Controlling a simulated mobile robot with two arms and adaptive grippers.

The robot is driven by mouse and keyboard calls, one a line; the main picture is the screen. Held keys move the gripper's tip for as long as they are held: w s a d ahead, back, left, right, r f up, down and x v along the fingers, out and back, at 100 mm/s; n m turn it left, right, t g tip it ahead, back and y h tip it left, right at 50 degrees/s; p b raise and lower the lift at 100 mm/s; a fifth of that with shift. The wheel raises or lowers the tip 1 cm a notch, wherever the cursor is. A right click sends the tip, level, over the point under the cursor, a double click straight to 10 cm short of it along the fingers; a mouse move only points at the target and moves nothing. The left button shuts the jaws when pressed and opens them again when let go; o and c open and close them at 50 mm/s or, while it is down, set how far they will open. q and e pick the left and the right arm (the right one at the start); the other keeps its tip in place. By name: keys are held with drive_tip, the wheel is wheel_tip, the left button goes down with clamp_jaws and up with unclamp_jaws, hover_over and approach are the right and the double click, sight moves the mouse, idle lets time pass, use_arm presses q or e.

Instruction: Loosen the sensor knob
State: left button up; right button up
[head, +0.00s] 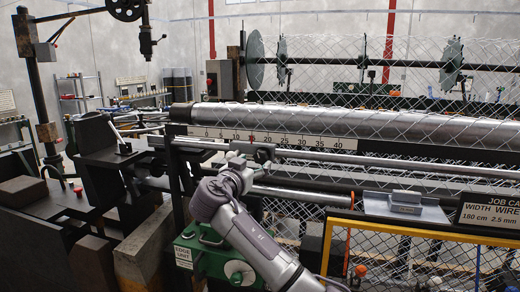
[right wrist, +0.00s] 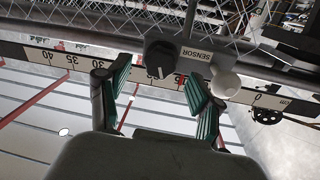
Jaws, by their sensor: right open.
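The sensor knob (right wrist: 160,60) is a dark round knob with a pale line on its face, beside a grey SENSOR label (right wrist: 196,54) in the right wrist view. My right gripper (right wrist: 157,86) is open, its green-padded fingers spread to either side of the knob's position. The knob shows between and just past the fingertips, and I see no clear contact. In the head view my right gripper (head: 241,160) is at the ruler's front, close to the dark sensor block (head: 263,152); the knob is too small to make out there. My left gripper is not in view.
A white ball (right wrist: 225,83) sits close beside the right-hand finger. The numbered ruler (head: 300,142) runs behind the gripper, with a steel roller (head: 350,122) above it. A green EDGE UNIT box (head: 205,255) and a yellow-framed mesh guard (head: 410,232) stand in front.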

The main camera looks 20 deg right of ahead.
sight(258, 159)
drive_tip(key=p+x, duration=0.1)
drive_tip(key=x, duration=0.3)
drive_tip(key=shift+r+p, duration=0.15)
drive_tip(key=shift+p, duration=0.2)
drive_tip(key=shift+w+d, duration=0.25)
drive_tip(key=shift+w, duration=0.1)
